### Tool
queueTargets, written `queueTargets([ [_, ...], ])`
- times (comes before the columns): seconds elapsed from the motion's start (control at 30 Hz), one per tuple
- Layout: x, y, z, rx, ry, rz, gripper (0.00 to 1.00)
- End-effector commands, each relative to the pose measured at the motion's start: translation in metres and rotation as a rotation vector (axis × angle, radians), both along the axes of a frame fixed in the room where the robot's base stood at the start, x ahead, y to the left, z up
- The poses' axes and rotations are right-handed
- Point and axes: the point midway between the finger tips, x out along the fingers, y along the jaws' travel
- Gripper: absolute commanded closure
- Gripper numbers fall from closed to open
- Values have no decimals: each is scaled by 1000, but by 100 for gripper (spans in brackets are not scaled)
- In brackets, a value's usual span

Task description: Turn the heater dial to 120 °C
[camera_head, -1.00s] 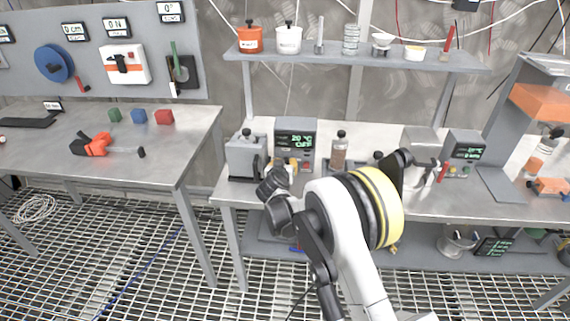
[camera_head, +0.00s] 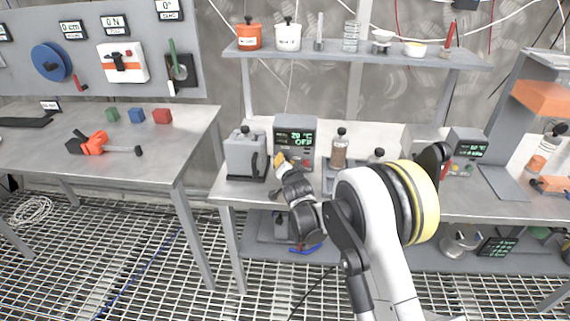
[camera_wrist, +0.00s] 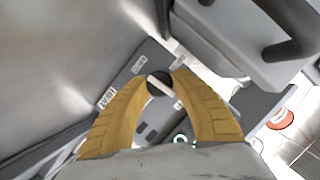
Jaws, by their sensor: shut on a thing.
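The heater (camera_head: 308,122) is a grey box on the right-hand bench, with a green display reading 20 °C OFF. Its dial (camera_wrist: 158,88) is a black round knob with a white pointer bar, seen in the wrist view. My gripper (camera_wrist: 163,77) has yellow ribbed fingers, one on each side of the dial, and is shut on it. In the head view my gripper (camera_head: 281,159) reaches the lower left of the heater's front, and the dial is hidden there.
A shelf (camera_head: 370,58) with pots runs above. The left table (camera_head: 120,165) is apart, across a gap.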

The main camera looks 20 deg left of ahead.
Motion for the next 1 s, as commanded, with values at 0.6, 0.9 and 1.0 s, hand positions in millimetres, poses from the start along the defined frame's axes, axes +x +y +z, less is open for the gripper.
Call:
queueTargets([
  [0.6, 0, 0, 0, 92, 22, 0, 100],
  [0.9, 0, 0, 0, 91, 22, 0, 49],
  [1.0, 0, 0, 0, 91, 22, 0, 49],
])
